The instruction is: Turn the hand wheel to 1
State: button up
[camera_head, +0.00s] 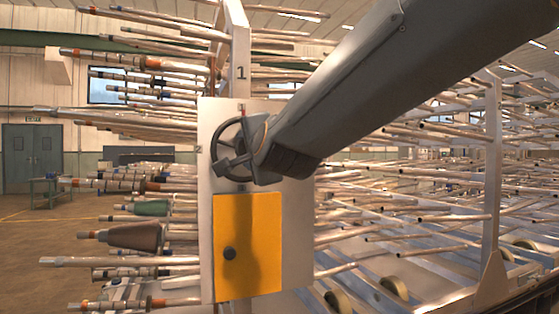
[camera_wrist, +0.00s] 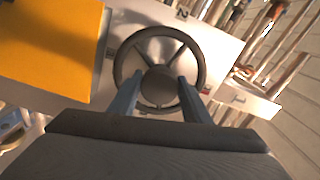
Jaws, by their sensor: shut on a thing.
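The dark hand wheel (camera_head: 221,133) is mounted on a pale upright panel (camera_head: 210,190). It also shows in the wrist view (camera_wrist: 160,31), with a round hub and spokes. My gripper (camera_wrist: 160,82) has its two blue-grey fingers on either side of the hub area, shut on the wheel. In the head view my gripper (camera_head: 240,164) reaches the wheel from the right and hides its right part. A "1" mark (camera_head: 241,73) is above the wheel and a "2" mark (camera_head: 199,149) is left of it. A small red mark shows beside the rim in the wrist view (camera_wrist: 207,92).
Many metal rods (camera_head: 130,135) stick out to the left and right of the upright panel. Open floor (camera_head: 30,250) lies at the far left.

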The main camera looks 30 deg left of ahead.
dwell(0.5)
jog(key=o, duration=1.5)
jog(key=b+v, duration=0.1)
jog(key=v, duration=0.6)
jog(key=shift+s+d, duration=0.25)
jog(key=shift+d, duration=0.05)
